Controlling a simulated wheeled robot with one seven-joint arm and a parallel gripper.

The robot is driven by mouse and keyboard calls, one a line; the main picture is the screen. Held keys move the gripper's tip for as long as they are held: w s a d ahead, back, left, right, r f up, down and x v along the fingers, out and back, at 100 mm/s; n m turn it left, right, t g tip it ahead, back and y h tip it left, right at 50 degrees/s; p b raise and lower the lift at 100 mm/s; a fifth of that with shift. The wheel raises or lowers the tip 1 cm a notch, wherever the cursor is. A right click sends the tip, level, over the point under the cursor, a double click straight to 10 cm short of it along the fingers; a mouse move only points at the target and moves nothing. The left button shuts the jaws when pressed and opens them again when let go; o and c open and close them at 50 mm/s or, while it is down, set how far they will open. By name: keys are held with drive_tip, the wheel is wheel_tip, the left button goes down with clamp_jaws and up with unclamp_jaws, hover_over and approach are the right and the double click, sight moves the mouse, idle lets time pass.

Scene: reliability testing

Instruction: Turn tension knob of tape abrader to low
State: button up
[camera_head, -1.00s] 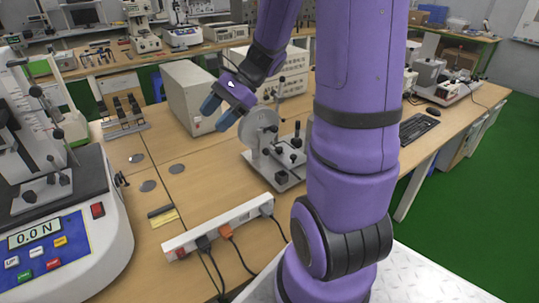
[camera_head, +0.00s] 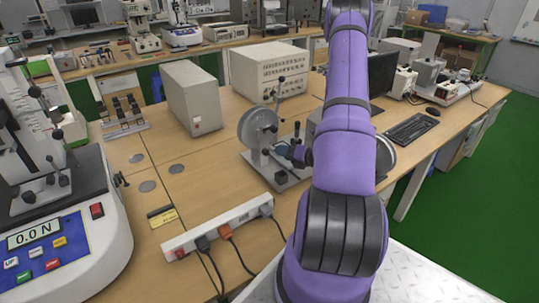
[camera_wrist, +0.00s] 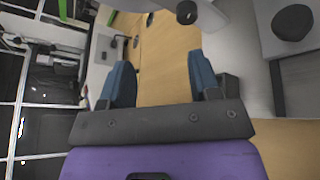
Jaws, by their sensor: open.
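The tape abrader (camera_head: 258,132) stands on the wooden table in the head view, with a grey disc, a flat metal base and several black knobs. I cannot tell which knob sets the tension. My gripper (camera_head: 284,150) is low over the abrader, right of the disc, mostly hidden behind my arm. In the wrist view my gripper (camera_wrist: 161,78) is open, with bare table between its blue fingers. A large black knob (camera_wrist: 293,23) is at the upper right, outside the fingers. A smaller black knob (camera_wrist: 187,12) is at the top, beyond the fingertips.
A white power strip (camera_head: 222,228) with cables lies in front of the abrader. A force tester (camera_head: 75,245) stands at the left. A beige box (camera_head: 192,97) and a panelled instrument (camera_head: 268,72) stand behind. A keyboard (camera_head: 411,129) lies at the right.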

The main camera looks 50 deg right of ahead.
sight(267, 153)
drive_tip(key=shift+m+h, duration=0.7)
drive_tip(key=shift+m, duration=0.2)
drive_tip(key=w+f, duration=0.1)
drive_tip(key=w, duration=0.2)
drive_tip(key=w+f, duration=0.2)
drive_tip(key=w, duration=0.1)
drive_tip(key=w+d+f, duration=0.1)
drive_tip(key=w+f, duration=0.1)
drive_tip(key=w, duration=0.1)
drive_tip(key=shift+f, duration=0.1)
drive_tip(key=shift+a, duration=0.1)
drive_tip(key=c, duration=0.9)
